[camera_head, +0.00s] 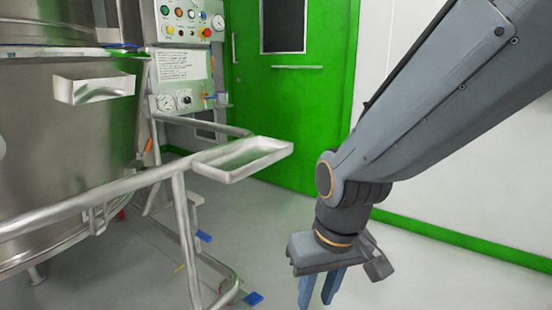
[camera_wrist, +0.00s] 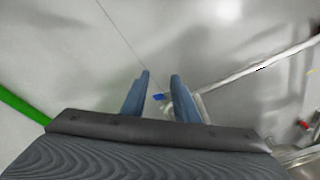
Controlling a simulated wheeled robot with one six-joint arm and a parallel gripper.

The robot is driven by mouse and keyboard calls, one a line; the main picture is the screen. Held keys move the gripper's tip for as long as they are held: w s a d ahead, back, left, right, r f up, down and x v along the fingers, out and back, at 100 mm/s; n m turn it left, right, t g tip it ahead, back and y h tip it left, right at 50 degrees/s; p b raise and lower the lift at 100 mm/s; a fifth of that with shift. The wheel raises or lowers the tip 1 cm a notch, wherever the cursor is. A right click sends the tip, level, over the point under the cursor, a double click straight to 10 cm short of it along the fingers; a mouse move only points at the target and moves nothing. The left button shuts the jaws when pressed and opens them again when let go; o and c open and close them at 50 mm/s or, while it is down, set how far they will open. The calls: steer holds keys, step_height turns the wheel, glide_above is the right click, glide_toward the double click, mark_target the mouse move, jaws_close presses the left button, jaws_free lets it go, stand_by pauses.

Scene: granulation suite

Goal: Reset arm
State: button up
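My arm reaches down from the upper right in the head view. My gripper (camera_head: 320,290) hangs at its end over the floor, fingers pointing down. The two blue-grey fingers are apart with nothing between them. The wrist view also shows my gripper (camera_wrist: 159,78) with its fingers spread over bare floor. The gripper is to the right of and lower in the picture than the metal tray (camera_head: 240,168) and touches nothing that I can see.
A steel vessel (camera_head: 60,130) with a tubular rail (camera_head: 100,194) stands at the left. A control panel (camera_head: 180,65) with buttons and gauges is behind it. A green door (camera_head: 285,110) closes the back. Open floor (camera_wrist: 80,50) lies below the gripper. A white wall is at right.

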steer(key=s+a+r+n+g+p, duration=0.2)
steer(key=s+a+r+n, duration=0.1)
steer(key=s+a+r, duration=0.55)
steer(key=s+d+r+m+p, duration=0.1)
steer(key=d+r+m+p, duration=0.2)
steer(key=d+r+p, duration=0.7)
steer(key=s+d+r+m+h+p, duration=0.1)
steer(key=d+r+m+p, duration=0.2)
steer(key=d+r+p, duration=0.7)
step_height(320, 180, up, 6)
steer(key=p, duration=1.7)
steer(key=shift+s+d+r, duration=0.2)
steer(key=shift+s+d, duration=0.05)
steer(key=shift+s, duration=0.05)
